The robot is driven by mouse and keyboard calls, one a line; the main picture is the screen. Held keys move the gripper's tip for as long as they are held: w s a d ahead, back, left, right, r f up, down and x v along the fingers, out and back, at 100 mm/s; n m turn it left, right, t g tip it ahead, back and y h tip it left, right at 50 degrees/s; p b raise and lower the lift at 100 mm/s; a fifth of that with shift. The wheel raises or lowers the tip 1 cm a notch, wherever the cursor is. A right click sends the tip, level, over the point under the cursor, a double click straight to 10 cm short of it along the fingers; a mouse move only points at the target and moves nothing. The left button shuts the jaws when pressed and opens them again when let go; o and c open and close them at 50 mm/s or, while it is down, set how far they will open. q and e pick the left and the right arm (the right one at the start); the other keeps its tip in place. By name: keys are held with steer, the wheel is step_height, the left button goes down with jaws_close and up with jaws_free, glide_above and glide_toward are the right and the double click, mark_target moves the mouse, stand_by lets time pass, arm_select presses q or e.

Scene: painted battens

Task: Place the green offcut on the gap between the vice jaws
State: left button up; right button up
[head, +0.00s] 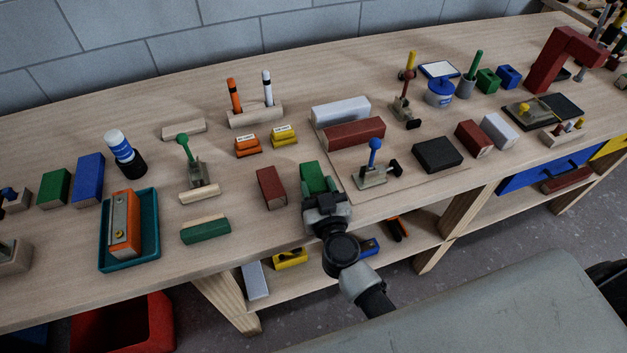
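A small green block (312,174), which looks like the green offcut, is at the fingertips of my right gripper (322,190) near the front of the bench. The fingers sit at its near end; whether they press on it or it is lifted, I cannot tell. A longer green batten (205,231) lies further left. No vice is clearly recognisable. A pale grey bar (341,109) and a dark red bar (354,132) lie side by side behind the gripper with a narrow gap; they may be the jaws. My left gripper is not in view.
A red-brown block (270,188) lies just left of the gripper. A blue-handled toggle clamp (374,165) and a black block (437,154) are to its right. A teal tray (146,250) is at left. Bare bench (255,213) shows at the front edge.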

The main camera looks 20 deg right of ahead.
steer(key=c, duration=0.4)
steer(key=shift+o, duration=0.2)
steer(key=shift+r, duration=0.1)
steer(key=shift+r+p, duration=0.2)
steer(key=shift+p, duration=0.15)
steer(key=s+b, duration=0.3)
steer(key=s, duration=1.5)
steer(key=shift+a, duration=0.35)
steer(key=w+d+r, duration=0.5)
steer(key=w+r, duration=0.1)
steer(key=r, duration=0.1)
steer(key=shift+w+y, duration=0.3)
steer(key=shift+w, duration=0.1)
